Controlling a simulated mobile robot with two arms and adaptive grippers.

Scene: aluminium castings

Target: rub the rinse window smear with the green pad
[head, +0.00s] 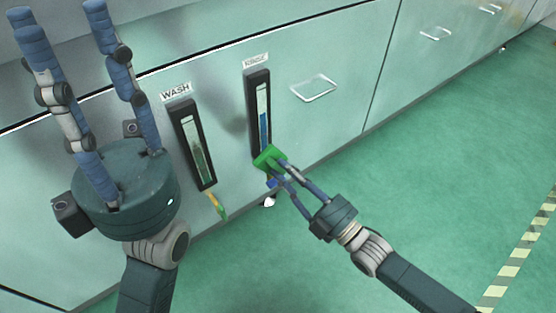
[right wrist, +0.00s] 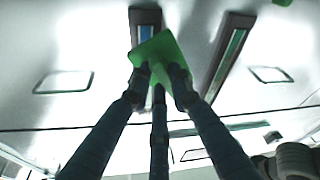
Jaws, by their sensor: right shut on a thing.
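The rinse window (head: 263,108) is a tall dark-framed slot in the pale cabinet front, under the RINSE label (head: 256,61). It shows blue in its lower part and pale above. I cannot make out the smear. The green pad (head: 267,157) is in my right gripper (head: 273,167), at the window's lower end and covering it; I cannot tell whether it touches. In the right wrist view the fingers close on the pad (right wrist: 160,50), with the rinse window (right wrist: 145,20) behind. My left gripper (head: 60,10) is open and empty, raised at the left with its fingers apart.
The wash window (head: 195,147) is left of the rinse window, with a yellow-green piece (head: 217,206) hanging below. A metal handle (head: 315,88) sticks out on the right. The green floor (head: 430,190) is clear, with a striped line (head: 520,250) at right.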

